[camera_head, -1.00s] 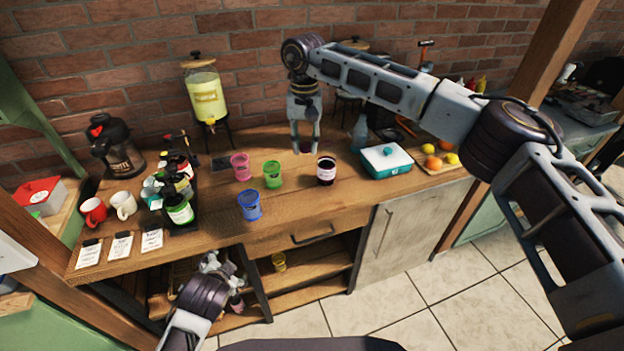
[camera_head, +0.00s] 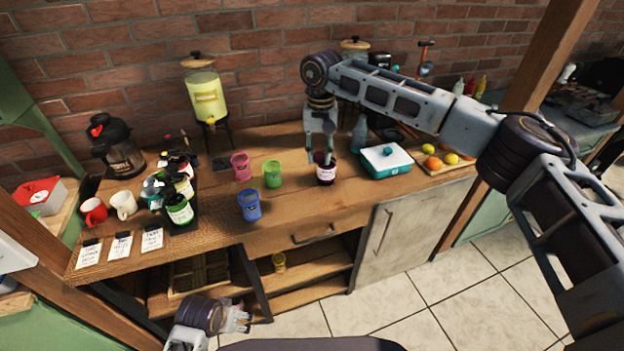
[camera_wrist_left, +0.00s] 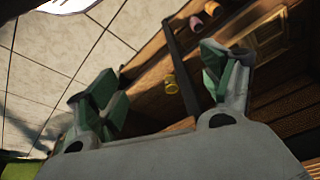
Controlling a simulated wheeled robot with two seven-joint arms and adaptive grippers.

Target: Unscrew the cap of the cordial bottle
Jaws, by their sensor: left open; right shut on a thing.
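A squat dark purple bottle (camera_head: 326,174) with a pale label stands upright on the wooden table, right of the green cup; it looks like the cordial bottle. My right gripper (camera_head: 325,158) points down at its top, fingers closed there. The cap is too small and covered by the fingers to make out clearly. My left gripper (camera_head: 240,316) is low in front of the table's shelves, away from the bottle. In the left wrist view its fingers (camera_wrist_left: 160,92) are spread wide with nothing between them.
Pink (camera_head: 241,166), green (camera_head: 272,174) and blue (camera_head: 249,205) cups stand left of the bottle. A teal box with a white lid (camera_head: 386,160) is close on its right. Bottles with green labels (camera_head: 180,212) stand at left. A drink dispenser (camera_head: 205,97) is behind.

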